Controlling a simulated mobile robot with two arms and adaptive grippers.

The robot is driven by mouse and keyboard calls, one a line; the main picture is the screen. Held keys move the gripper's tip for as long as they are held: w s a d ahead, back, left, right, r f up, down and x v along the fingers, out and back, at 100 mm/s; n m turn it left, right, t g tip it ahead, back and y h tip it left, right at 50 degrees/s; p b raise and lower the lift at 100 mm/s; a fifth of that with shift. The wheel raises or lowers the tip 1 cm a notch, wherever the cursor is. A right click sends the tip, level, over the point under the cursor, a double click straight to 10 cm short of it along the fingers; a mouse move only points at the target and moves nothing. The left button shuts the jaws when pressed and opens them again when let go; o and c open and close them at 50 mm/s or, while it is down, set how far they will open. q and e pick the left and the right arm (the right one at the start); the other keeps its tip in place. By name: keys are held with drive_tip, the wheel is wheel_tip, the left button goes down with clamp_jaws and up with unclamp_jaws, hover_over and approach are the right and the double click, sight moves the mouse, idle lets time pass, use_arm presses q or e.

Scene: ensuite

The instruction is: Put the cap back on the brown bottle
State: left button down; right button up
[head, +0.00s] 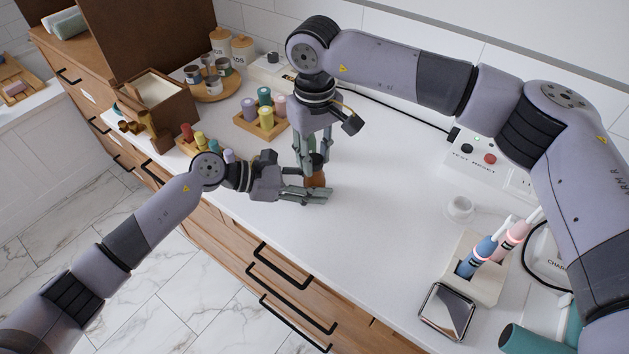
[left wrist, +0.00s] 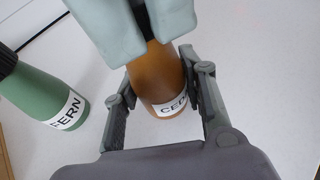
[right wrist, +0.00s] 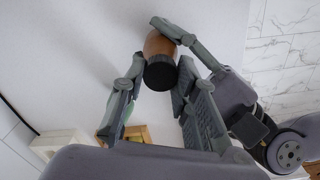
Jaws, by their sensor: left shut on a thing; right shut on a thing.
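The brown bottle (head: 318,179) stands upright at the counter's front part. It also shows in the left wrist view (left wrist: 158,78), with a white label. My left gripper (head: 313,194) is shut around its body from the side. My right gripper (head: 314,163) points down from above and is shut on the black cap (right wrist: 160,73). In the right wrist view the cap is over the brown bottle's top (right wrist: 158,44). The right fingers hide the joint between cap and neck, so I cannot tell whether the cap is seated.
A green bottle (left wrist: 45,92) with a black cap stands close to the brown one. A wooden tray of coloured bottles (head: 262,125) and a wooden box (head: 160,105) are to the left. A toothbrush holder (head: 473,268) and a mirror-like square (head: 447,311) are right.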

clamp_jaws()
